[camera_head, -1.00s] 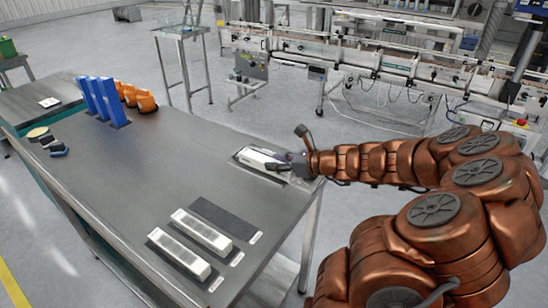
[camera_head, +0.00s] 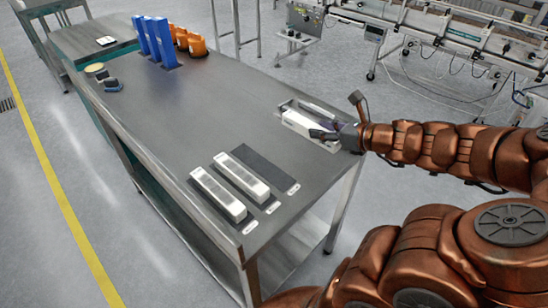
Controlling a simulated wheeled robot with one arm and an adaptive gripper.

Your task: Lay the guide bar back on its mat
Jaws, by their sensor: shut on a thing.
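My gripper (camera_head: 325,127) is shut on the bar's right end, reaching in from the right. The fingers partly hide that end. Two more white bars, a left one (camera_head: 217,194) and a right one (camera_head: 241,176), lie side by side on dark mats nearer the front. Beside them is an empty dark mat (camera_head: 266,170).
Blue upright holders (camera_head: 155,42) and orange parts (camera_head: 190,41) stand at the table's far end. Small dark and tan items (camera_head: 103,78) lie at the far left. The middle of the grey table (camera_head: 210,110) is clear. A conveyor (camera_head: 440,38) stands behind.

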